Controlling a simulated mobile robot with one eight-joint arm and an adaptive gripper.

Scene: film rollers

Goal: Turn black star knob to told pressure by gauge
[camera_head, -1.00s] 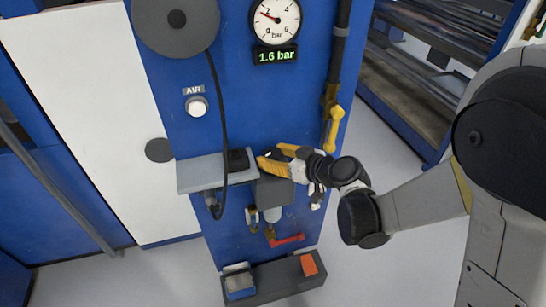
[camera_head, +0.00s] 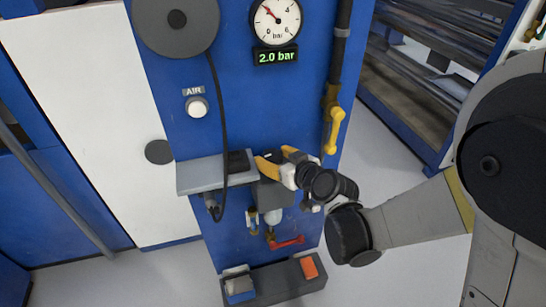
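The round white pressure gauge (camera_head: 276,21) is at the top of the blue panel, with its red needle pointing up and left. The digital display (camera_head: 276,56) below it reads 2.0 bar. My gripper (camera_head: 270,162), with yellow-orange fingers, is at the top of the grey regulator body (camera_head: 271,193) below the gauge. Its fingers straddle a dark part there, which looks like the black star knob (camera_head: 271,158), mostly hidden between them. I cannot tell whether the fingers press on it.
A grey shelf (camera_head: 200,176) with a hanging black cable is left of the regulator. A yellow valve handle (camera_head: 334,130) is at right. A red lever (camera_head: 287,243) and a dark tray (camera_head: 280,283) are below. The white AIR button (camera_head: 197,106) is upper left.

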